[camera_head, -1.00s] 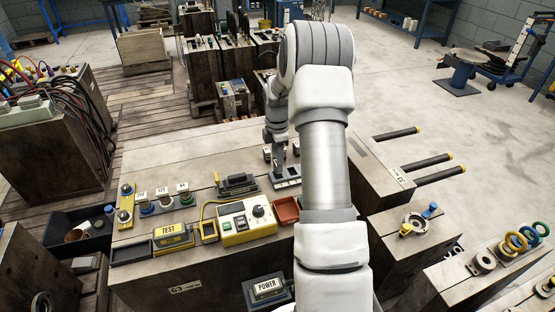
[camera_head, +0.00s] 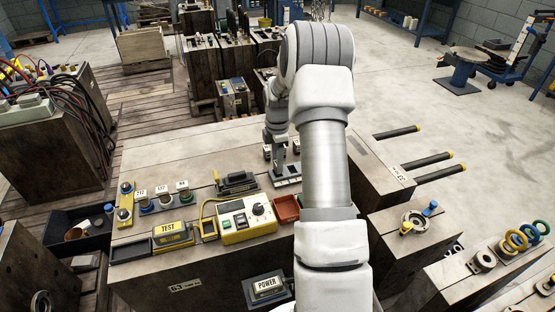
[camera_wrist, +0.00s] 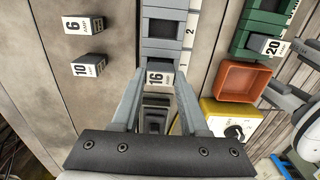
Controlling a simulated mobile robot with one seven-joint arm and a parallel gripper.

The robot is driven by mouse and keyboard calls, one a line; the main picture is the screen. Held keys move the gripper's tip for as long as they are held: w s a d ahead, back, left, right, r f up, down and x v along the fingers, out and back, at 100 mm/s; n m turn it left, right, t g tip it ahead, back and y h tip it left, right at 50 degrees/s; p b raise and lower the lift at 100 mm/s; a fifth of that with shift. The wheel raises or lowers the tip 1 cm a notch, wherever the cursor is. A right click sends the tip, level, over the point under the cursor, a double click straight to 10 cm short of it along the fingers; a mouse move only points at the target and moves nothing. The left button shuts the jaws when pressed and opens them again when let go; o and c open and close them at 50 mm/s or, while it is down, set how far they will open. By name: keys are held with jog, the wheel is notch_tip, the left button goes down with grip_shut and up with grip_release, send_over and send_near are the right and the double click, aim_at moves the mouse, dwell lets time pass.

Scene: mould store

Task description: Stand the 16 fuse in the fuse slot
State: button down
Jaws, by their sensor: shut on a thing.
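My gripper (camera_wrist: 157,84) is shut on the 16 fuse (camera_wrist: 160,79), a small block with a white label, held between the fingertips. A grey strip (camera_wrist: 167,28) with dark slots and the numbers 1 and 2 lies beneath and ahead of it. A stepped dark part shows between my fingers, below the fuse in the wrist view. I cannot tell whether the fuse touches a slot. In the head view my gripper (camera_head: 281,172) is small, low over the strip (camera_head: 288,182), and the held fuse cannot be made out.
A 6 fuse (camera_wrist: 83,25) and a 10 fuse (camera_wrist: 88,66) stand left of the strip in the wrist view. To the right are a green holder with a 20 fuse (camera_wrist: 268,45), a red tray (camera_wrist: 240,81) and a yellow control box (camera_wrist: 232,122). Bare bench lies left.

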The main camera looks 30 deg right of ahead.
jog(key=shift+f, duration=0.45)
jog(key=shift+c, duration=1.7)
grip_release()
jog(key=c, duration=0.4)
jog(key=shift+o, duration=0.2)
jog(key=shift+r, duration=0.15)
jog(key=shift+r+p, duration=0.35)
jog(key=shift+r, duration=0.15)
jog(key=shift+r, duration=0.2)
jog(key=shift+r+p, duration=2.3)
jog(key=shift+r, duration=0.6)
